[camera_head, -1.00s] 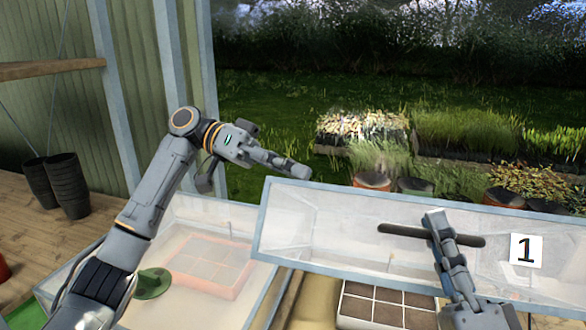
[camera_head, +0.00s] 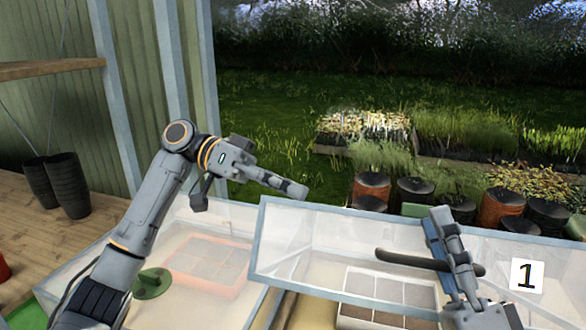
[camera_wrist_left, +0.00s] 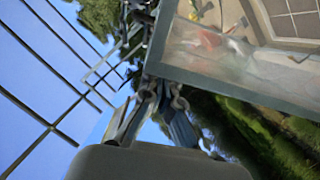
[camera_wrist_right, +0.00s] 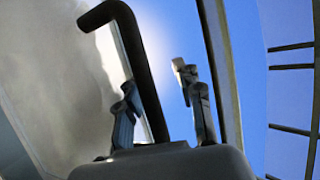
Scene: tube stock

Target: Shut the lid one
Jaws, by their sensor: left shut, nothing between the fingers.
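Lid one (camera_head: 310,235) is a clear panel in a blue-grey frame with a white "1" label (camera_head: 527,276) at its right. It stands tilted open over the cold frame. Its dark bar handle (camera_head: 400,260) also shows in the right wrist view (camera_wrist_right: 140,60). My right gripper (camera_head: 447,220) is at the handle, its fingers apart; the bar runs close beside one finger, and I cannot tell whether they touch. My left gripper (camera_head: 298,190) is shut and empty by the lid's upper left corner. The lid's edge shows close to it in the left wrist view (camera_wrist_left: 240,90).
A light tray of compartments (camera_head: 385,290) shows through and below the lid. Black pots (camera_head: 68,190) stand on the wooden shelf. Several pots stand behind the lid.

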